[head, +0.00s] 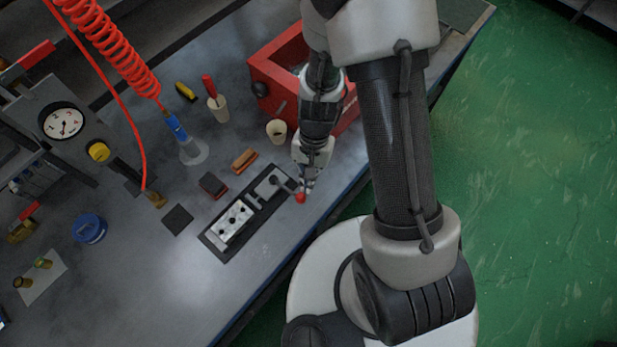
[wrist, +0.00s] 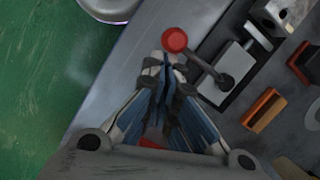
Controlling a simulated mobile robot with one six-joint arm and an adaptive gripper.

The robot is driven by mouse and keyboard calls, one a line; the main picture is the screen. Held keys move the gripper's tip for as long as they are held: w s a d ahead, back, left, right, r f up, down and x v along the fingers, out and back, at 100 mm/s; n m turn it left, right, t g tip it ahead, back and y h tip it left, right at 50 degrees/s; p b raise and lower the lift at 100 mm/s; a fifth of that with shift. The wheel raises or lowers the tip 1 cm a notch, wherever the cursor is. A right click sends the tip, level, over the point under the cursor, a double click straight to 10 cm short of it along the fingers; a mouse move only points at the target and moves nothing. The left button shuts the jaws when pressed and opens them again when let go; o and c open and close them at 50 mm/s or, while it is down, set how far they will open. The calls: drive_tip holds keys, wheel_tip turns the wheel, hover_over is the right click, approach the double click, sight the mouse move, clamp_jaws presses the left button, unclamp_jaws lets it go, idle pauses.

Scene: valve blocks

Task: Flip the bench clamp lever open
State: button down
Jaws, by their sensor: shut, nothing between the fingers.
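The bench clamp (head: 266,186) is a grey block on a black base plate on the bench. Its dark lever ends in a red ball knob (head: 300,197) on the bench's front-edge side. In the wrist view the lever (wrist: 203,64) runs from a dark pivot on the clamp block (wrist: 232,66) to the red knob (wrist: 175,40). My gripper (head: 306,186) is right beside the knob. In the wrist view my gripper (wrist: 167,66) is shut and empty, its tips just short of the knob. I cannot tell whether they touch it.
A silver valve block (head: 232,224) shares the base plate. An orange-brown block (head: 244,160), a dark block (head: 212,185) and a beige cup (head: 276,131) stand behind. A red bin (head: 273,73) is at the back. Bare bench lies at the front left.

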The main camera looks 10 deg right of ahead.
drive_tip(key=p+v, duration=0.8)
drive_tip(key=v, duration=0.2)
drive_tip(key=shift+p, duration=0.35)
drive_tip(key=shift+d, duration=0.1)
